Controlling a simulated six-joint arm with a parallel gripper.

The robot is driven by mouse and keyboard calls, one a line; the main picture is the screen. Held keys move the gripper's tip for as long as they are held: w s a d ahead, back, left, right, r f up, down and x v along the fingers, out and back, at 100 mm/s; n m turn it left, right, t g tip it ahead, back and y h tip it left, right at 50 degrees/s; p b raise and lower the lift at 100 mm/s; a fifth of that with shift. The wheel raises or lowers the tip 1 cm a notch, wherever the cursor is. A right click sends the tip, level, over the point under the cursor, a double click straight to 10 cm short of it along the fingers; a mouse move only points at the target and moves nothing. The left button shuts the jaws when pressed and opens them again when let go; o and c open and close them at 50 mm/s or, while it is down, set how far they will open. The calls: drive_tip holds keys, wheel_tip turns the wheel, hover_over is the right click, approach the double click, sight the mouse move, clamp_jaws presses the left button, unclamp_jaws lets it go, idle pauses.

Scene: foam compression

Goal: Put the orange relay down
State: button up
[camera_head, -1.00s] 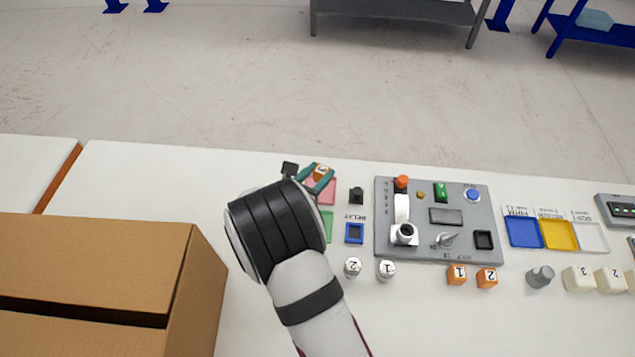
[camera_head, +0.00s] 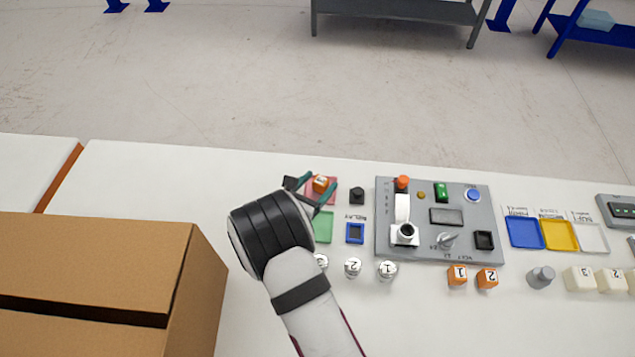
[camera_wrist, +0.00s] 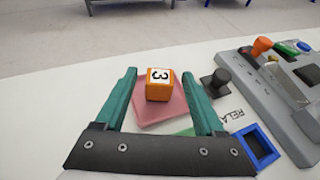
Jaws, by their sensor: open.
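The orange relay (camera_wrist: 158,88) is a small cube with a white label marked 3. It sits on the pink square pad (camera_wrist: 172,114) in the wrist view. It also shows in the head view (camera_head: 320,183), on the pink pad (camera_head: 325,197) at the back of the table. My gripper (camera_wrist: 163,82) has green fingers spread wide, one on each side of the relay, with clear gaps to both. The gripper also shows in the head view (camera_head: 312,190). Nothing is held between the fingers.
A green pad (camera_head: 323,227), a blue square frame (camera_head: 355,233) and a black knob (camera_head: 357,195) lie right of the gripper. A grey control panel (camera_head: 465,250) stands further right. Orange cubes 1 (camera_head: 457,275) and 2 (camera_head: 487,278) sit in front. A cardboard box (camera_head: 200,270) is at left.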

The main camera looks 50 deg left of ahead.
drive_tip(key=shift+r, duration=0.2)
drive_tip(key=v, duration=1.2)
drive_tip(key=shift+d, duration=0.1)
drive_tip(key=w+d+r+m+g+h, duration=0.1)
drive_tip(key=w+d+r+m+h, duration=0.3)
drive_tip(key=d, duration=0.4)
drive_tip(key=w+d+r+m+g+h, duration=0.1)
drive_tip(key=w+d+r+m+h, duration=0.2)
drive_tip(key=w+d+m, duration=0.3)
drive_tip(key=w+d+r+m+h, duration=0.35)
drive_tip(key=d+m, duration=0.25)
drive_tip(key=d, duration=0.3)
drive_tip(key=s+d+r+m+g, duration=0.1)
drive_tip(key=s+d+m+g, duration=0.35)
drive_tip(key=d+m, duration=0.4)
drive_tip(key=s+d+r+m+g, duration=0.25)
drive_tip(key=d+m+g, duration=0.35)
drive_tip(key=d+m, duration=0.3)
drive_tip(key=s+m+y, duration=0.7)
drive_tip(key=s+m, duration=0.2)
drive_tip(key=m, duration=0.3)
drive_tip(key=shift+s+a+r+m, duration=0.3)
drive_tip(key=shift+a+r+m, duration=0.1)
drive_tip(key=shift+r, duration=0.1)
